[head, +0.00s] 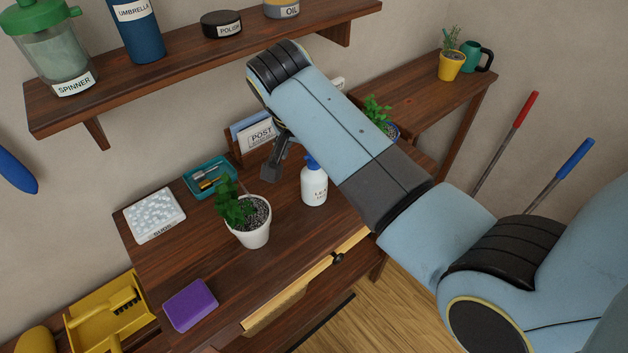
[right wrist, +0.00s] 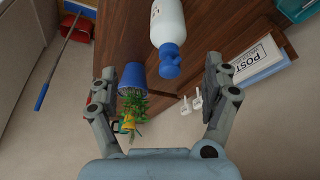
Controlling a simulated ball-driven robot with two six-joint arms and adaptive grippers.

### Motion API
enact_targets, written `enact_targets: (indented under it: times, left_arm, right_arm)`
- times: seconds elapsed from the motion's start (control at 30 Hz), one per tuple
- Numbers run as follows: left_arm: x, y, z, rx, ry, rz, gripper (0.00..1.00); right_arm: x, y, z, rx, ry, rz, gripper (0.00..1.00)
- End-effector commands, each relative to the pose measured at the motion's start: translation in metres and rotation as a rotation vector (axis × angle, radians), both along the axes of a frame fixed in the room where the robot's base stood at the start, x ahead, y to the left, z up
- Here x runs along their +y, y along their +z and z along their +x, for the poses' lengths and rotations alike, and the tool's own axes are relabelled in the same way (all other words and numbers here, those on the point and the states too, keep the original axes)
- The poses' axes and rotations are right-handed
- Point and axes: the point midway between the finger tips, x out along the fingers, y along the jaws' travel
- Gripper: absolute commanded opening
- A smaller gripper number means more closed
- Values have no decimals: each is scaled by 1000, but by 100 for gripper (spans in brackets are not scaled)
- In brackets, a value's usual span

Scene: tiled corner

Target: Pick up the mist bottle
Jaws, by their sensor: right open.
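The mist bottle (head: 314,187), white with a blue spray top and a small label, stands upright on the dark wooden desk (head: 190,258), right of a white potted plant. In the right wrist view the bottle (right wrist: 168,22) hangs in from the top, its blue top appearing between my spread fingers. My right gripper (head: 276,160) is open and empty, left of and behind the bottle in the head view, partly hidden by its own arm. The right wrist view shows both fingers (right wrist: 158,72) apart. My left gripper is not in view.
The white potted plant (head: 255,236) stands close left of the bottle. A blue-potted plant (right wrist: 132,77) stands nearby. A shelf (head: 150,90) overhangs the back.

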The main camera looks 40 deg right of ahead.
Motion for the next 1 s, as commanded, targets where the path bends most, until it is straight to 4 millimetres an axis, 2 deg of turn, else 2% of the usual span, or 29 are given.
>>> enact_targets:
  times: [0.07, 0.17, 0.5, 0.77, 1.0]
  left_arm:
    - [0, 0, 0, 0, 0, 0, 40]
    - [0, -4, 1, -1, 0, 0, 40]
    - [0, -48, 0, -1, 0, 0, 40]
    - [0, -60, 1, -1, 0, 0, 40]
    - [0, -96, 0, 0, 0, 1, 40]
  right_arm:
    - [5, 2, 15, -12, -49, -1, 83]
    - [6, -2, 21, -18, -77, -6, 83]
    - [-10, -48, 28, -19, -79, -6, 83]
    - [-15, -56, 30, -21, -78, -5, 83]
    - [-27, -84, 32, -20, -79, -5, 83]
